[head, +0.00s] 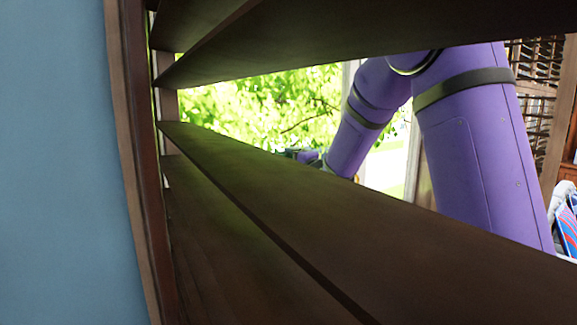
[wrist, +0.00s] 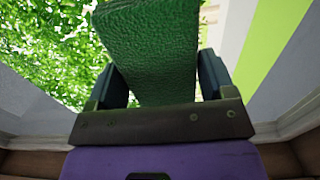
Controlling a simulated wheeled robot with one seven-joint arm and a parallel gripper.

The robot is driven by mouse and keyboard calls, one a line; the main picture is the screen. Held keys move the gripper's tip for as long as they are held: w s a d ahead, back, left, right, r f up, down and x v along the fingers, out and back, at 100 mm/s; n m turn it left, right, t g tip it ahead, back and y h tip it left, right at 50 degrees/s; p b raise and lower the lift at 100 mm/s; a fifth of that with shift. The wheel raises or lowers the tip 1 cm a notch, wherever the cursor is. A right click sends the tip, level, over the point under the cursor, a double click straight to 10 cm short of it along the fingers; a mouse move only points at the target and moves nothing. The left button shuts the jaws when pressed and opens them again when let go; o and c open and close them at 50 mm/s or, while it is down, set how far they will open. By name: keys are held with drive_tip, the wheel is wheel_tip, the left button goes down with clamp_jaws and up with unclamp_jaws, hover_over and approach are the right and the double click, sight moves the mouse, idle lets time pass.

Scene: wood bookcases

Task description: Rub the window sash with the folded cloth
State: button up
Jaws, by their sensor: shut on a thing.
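The folded cloth (wrist: 155,40) is a thick green textured block in the wrist view. My gripper (wrist: 161,72) is shut on it, with one dark finger at each side. Its far end runs out of the top of the picture. Pale grey-white window framing, which I take as the window sash (wrist: 298,118), shows at both lower sides, with bright leaves beyond. I cannot tell whether the cloth touches it.
Dark wooden slats or shelves (head: 330,215) cross the head view close to the camera and hide much of the window. A blue wall (head: 60,160) fills the left. A shelf with wicker-like items (head: 540,75) and a red-and-blue object (head: 567,225) are at the right.

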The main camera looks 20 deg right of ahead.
drive_tip(key=shift+w+d, duration=0.2)
drive_tip(key=shift+d, duration=0.65)
drive_tip(key=shift+w+d, duration=0.2)
drive_tip(key=shift+d, duration=0.65)
drive_tip(key=shift+a, duration=0.1)
drive_tip(key=s+a, duration=0.2)
drive_tip(key=a, duration=1.2)
drive_tip(key=shift+s, duration=0.35)
drive_tip(key=shift+a, duration=0.1)
drive_tip(key=s+d, duration=0.1)
drive_tip(key=s, duration=0.5)
drive_tip(key=shift+d, duration=0.15)
idle(0.3)
